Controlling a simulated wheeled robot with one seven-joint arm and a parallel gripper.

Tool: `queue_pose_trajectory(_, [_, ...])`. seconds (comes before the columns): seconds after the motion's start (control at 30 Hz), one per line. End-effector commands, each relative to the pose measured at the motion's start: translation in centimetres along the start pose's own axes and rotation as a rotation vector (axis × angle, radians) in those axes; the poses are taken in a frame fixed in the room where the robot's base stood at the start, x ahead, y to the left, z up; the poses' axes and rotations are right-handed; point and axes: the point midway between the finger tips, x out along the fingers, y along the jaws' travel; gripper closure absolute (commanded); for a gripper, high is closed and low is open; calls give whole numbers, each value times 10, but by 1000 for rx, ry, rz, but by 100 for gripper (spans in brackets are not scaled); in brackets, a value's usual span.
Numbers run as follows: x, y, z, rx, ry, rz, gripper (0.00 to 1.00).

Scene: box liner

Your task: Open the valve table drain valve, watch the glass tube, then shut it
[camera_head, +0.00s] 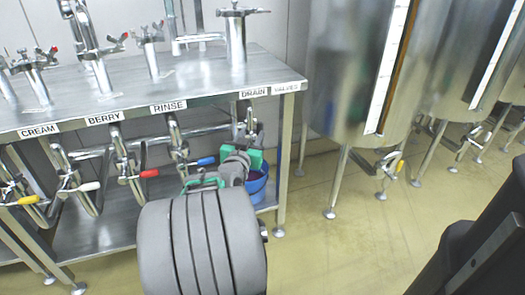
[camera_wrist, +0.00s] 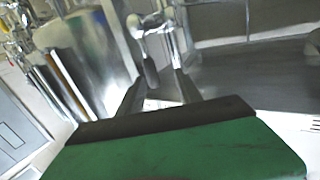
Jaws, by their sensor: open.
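The steel valve table (camera_head: 75,106) fills the left of the head view. A label reading DRAIN (camera_head: 253,92) is at the right end of its front edge. Below it is a metal valve (camera_head: 246,126), partly hidden by my gripper (camera_head: 238,160); its lever cannot be made out. My gripper is open, close in front of this valve; contact cannot be told. In the wrist view, metal pipework (camera_wrist: 157,28) shows just beyond my gripper (camera_wrist: 160,92), with nothing clearly held. A narrow upright tube with brownish content (camera_head: 404,45) runs beside a white scale on the nearer tank.
Valve levers in yellow (camera_head: 28,200), white (camera_head: 90,186), red (camera_head: 149,173) and blue (camera_head: 206,161) sit left of my gripper. A blue bucket (camera_head: 258,187) stands behind it. Steel tanks (camera_head: 345,70) stand at the right. Floor (camera_head: 340,255) between is clear.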

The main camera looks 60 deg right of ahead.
Motion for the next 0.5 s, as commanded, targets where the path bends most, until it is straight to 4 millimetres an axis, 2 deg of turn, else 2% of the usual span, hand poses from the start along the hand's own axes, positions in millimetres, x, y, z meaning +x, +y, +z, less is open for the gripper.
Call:
queue_pose_trajectory(0.03, [4, 10, 6, 0, 26, 14, 59])
queue_pose_trajectory(0.1, [8, 15, 3, -1, 46, 22, 59])
queue_pose_trajectory(0.23, [23, 17, 0, -1, 50, 24, 59])
queue_pose_trajectory(0.5, [73, 17, -2, -1, 48, 22, 59])
